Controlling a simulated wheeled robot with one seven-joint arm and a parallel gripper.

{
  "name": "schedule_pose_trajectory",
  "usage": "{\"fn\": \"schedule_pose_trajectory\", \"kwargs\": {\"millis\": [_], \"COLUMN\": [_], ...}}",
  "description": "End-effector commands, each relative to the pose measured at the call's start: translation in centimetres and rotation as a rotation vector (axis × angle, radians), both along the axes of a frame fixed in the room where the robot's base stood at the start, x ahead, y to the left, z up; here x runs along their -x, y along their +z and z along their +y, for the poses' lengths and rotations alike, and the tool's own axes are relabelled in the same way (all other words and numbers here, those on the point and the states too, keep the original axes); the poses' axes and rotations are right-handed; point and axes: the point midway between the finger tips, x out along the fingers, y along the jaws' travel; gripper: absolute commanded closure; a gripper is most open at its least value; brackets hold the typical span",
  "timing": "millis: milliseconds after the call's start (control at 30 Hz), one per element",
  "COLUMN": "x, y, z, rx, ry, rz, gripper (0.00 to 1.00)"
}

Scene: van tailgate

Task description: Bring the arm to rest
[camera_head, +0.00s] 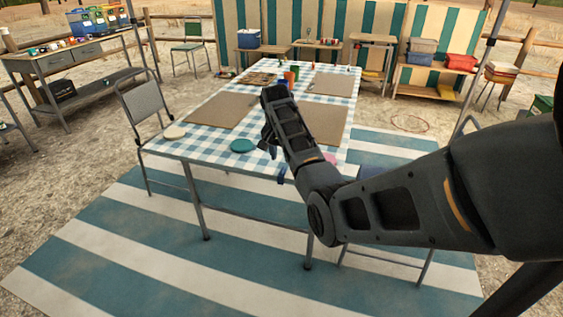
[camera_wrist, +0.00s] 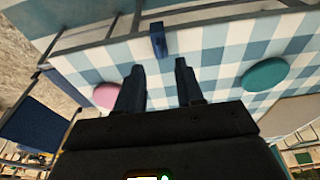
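My arm reaches from the right over the checked table (camera_head: 205,148) in the head view. My gripper (camera_head: 268,142) is near the table's front edge, partly hidden by my arm. In the wrist view my gripper (camera_wrist: 160,72) shows two dark fingers apart with nothing between them. A small blue piece (camera_wrist: 158,40) sits at the cloth's edge beyond the fingertips, apart from them. It also shows in the head view (camera_head: 281,174).
A teal disc (camera_head: 243,146), a cream disc (camera_head: 174,132) and a pink disc (camera_head: 330,158) lie on the table. Brown mats (camera_head: 217,110) and several cups (camera_head: 290,76) lie farther back. A folding chair (camera_head: 145,105) stands at the left. The striped floor mat in front is clear.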

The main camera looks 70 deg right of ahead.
Motion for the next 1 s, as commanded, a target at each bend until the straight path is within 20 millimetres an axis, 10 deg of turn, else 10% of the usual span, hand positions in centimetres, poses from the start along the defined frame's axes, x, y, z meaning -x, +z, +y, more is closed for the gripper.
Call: {"fn": "schedule_pose_trajectory", "kwargs": {"millis": [567, 1000], "x": [-0.1, 0.1], "y": [1.0, -11.0], "z": [1.4, 16.2], "rx": [0.007, 0.19], "ry": [0.021, 0.391], "rz": [-0.004, -0.151], "gripper": [0.63, 0.63]}}
